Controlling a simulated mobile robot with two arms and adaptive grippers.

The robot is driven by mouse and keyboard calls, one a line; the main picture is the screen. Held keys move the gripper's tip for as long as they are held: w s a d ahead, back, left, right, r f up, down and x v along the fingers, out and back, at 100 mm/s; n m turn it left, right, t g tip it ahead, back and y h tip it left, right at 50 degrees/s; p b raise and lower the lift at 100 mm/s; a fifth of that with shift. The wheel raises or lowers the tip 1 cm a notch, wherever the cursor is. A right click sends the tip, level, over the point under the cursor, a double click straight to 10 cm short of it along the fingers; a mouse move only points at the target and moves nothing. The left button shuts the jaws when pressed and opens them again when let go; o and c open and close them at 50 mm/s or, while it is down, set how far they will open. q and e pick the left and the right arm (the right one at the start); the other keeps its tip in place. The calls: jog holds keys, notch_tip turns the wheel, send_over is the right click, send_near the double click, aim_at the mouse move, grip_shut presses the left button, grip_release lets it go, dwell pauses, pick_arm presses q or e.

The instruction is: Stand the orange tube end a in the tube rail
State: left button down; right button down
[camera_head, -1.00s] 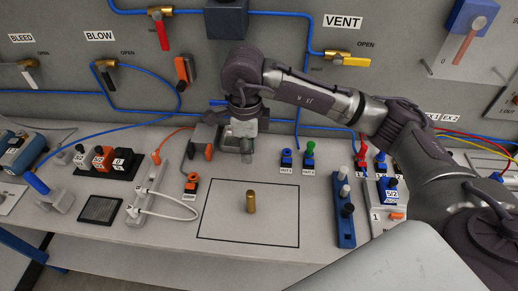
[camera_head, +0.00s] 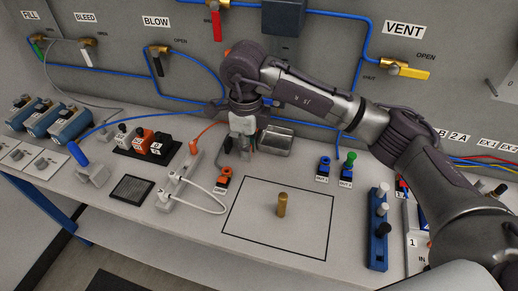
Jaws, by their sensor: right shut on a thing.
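The orange tube (camera_head: 206,129) is a thin cord that rises from the far end of the tube rail and disappears by my right gripper. The tube rail (camera_head: 168,200) is the pale rail at the left of the marked square, with a white tube looping out of it. My right gripper (camera_head: 243,150) points down behind the square. It is shut on what seems to be the orange tube's end, but the fingers hide the grip. An upright grey piece beside the gripper is partly hidden by it. My left gripper is out of view.
A brass cylinder (camera_head: 282,205) stands inside the black-outlined square. An orange-topped connector (camera_head: 223,176) stands just left of the square. A metal tray (camera_head: 276,141) lies right of the gripper. A blue rail (camera_head: 378,232) and blue connectors (camera_head: 324,168) stand at the right.

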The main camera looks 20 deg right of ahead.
jog(key=w+a+f+b, duration=0.1)
jog(key=w+a, duration=0.3)
jog(key=a, duration=0.4)
jog(key=w+a+f+b, duration=0.1)
jog(key=w+a, duration=0.3)
jog(key=a, duration=0.4)
jog(key=shift+w+a+b, duration=0.15)
jog(key=shift+w+b, duration=0.05)
jog(key=shift+b, duration=0.6)
jog(key=shift+f, duration=0.15)
jog(key=shift+f+b, duration=1.35)
jog(key=shift+f, duration=0.75)
jog(key=shift+f+b, duration=0.95)
jog(key=shift+f, duration=0.15)
dwell(0.7)
